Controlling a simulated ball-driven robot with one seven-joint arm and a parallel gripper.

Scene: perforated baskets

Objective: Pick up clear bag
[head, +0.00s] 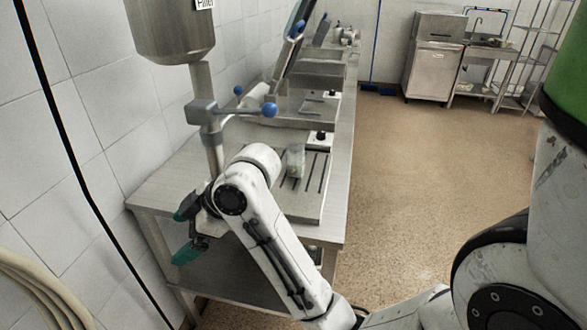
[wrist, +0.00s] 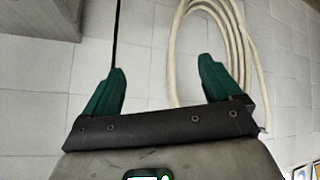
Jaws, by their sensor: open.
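A small, pale, see-through object, which looks like the clear bag (head: 295,161), is on the slotted metal tray of the steel table, just right of my arm's elbow. My gripper (head: 183,235) is at the table's left front side, well left of and nearer than the bag. Its green fingers are apart and nothing is between them. In the wrist view my gripper (wrist: 160,76) faces the tiled wall, and the bag is not in that view.
The steel table (head: 160,190) runs along the white tiled wall. A filler machine (head: 172,30) with a hopper and a blue-knobbed handle (head: 268,109) stands over it. A coiled hose (wrist: 228,40) hangs on the wall. Brown floor (head: 430,170) is clear to the right.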

